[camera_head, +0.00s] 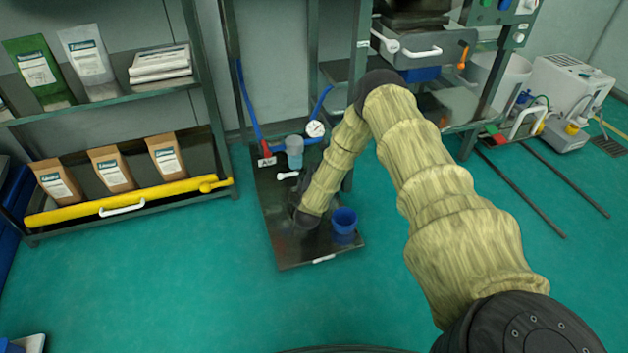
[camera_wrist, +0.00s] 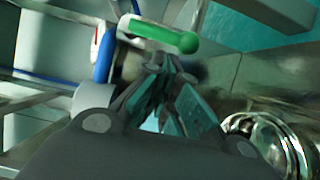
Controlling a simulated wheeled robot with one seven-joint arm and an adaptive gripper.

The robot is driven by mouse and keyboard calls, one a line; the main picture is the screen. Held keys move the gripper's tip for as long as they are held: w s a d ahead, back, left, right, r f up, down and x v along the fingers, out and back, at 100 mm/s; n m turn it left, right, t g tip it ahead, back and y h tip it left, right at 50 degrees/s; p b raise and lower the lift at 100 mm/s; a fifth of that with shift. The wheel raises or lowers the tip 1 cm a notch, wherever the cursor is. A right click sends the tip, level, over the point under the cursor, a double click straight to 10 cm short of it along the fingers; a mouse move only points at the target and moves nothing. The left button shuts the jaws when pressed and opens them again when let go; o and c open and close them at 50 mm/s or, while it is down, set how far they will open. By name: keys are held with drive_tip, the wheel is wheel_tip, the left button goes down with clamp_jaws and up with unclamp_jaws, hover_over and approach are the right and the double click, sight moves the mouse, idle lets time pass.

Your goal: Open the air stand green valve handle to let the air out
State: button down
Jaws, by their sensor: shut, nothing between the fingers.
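The green valve handle (camera_wrist: 160,34) shows at the top of the wrist view, a bar lying nearly crosswise with a rounded right end. It joins a blue pipe (camera_wrist: 105,55) on its left. My gripper (camera_wrist: 163,68) is shut and empty, its fingertips just below the handle in the picture; I cannot tell whether they touch it. In the head view the air stand has blue pipes (camera_head: 248,105), a white gauge (camera_head: 316,128) and a red piece (camera_head: 265,149).
The stand's dark base plate (camera_head: 290,252) holds a blue cup (camera_head: 344,219). A shiny round metal part (camera_wrist: 262,140) is at the wrist view's lower right. A shelf with bags (camera_head: 110,170) stands left and machinery (camera_head: 425,45) behind right. Green floor (camera_head: 170,265) is clear in front.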

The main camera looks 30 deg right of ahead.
drive_tip(key=shift+x, duration=0.95)
